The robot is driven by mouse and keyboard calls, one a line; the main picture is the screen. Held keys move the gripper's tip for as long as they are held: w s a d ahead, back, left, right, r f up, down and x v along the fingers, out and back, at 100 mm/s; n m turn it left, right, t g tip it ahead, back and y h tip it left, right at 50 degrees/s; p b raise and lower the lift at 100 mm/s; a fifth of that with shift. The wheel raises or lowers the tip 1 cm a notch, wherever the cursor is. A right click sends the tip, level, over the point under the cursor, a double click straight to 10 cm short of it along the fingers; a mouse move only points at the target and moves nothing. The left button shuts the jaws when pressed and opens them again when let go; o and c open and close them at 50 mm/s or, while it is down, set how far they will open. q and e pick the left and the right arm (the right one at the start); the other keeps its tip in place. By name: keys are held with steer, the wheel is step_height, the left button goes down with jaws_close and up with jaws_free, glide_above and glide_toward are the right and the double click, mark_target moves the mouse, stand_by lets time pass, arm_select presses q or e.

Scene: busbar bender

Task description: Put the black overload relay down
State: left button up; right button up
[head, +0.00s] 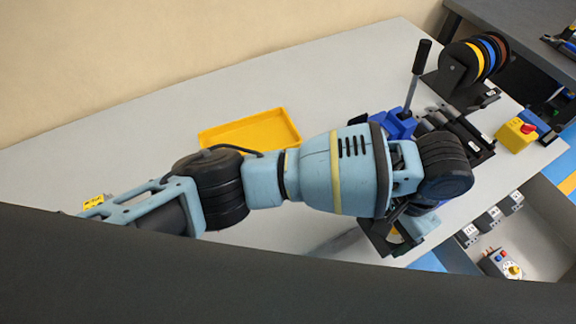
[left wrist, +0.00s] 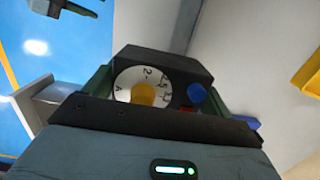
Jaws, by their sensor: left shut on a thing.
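The black overload relay (left wrist: 172,64) fills the middle of the left wrist view. Its face carries a white dial with a yellow knob, a blue button and a partly hidden red one. My left gripper (left wrist: 155,92) is shut on it, with a dark green finger on either side. In the head view my left gripper (head: 392,238) is largely hidden under my wrist, near the table's front edge. Only a bit of the relay's dial seems to show there. The relay's underside is hidden, so I cannot tell if it touches anything. My right gripper is not in view.
A yellow tray (head: 262,129) lies on the grey table (head: 130,125). A blue bender (head: 392,124) with an upright black lever stands behind my wrist. Cable spools (head: 470,62) and a yellow emergency-stop box (head: 516,135) are at right. A light tray (head: 541,222) below holds several devices.

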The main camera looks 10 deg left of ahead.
arm_select(q)
steer(key=shift+a, duration=0.2)
steer(key=w+a, duration=0.2)
steer(key=a, duration=0.1)
steer(key=w+a, duration=0.2)
steer(key=a, duration=0.2)
steer(key=w+a+f+p, duration=0.1)
steer(key=w+a, duration=0.1)
steer(key=a, duration=0.2)
steer(key=shift+w+a, duration=0.25)
steer(key=shift+w, duration=0.1)
steer(key=shift+w+a+f, duration=0.15)
steer(key=shift+w+a, duration=0.25)
steer(key=shift+a, duration=0.3)
steer(key=f, duration=0.3)
steer(key=shift+w+a, duration=0.15)
steer(key=shift+a, duration=0.2)
steer(key=shift+d+f, duration=0.1)
steer(key=shift+f, duration=0.2)
steer(key=shift+f, duration=0.1)
steer(key=o, duration=1)
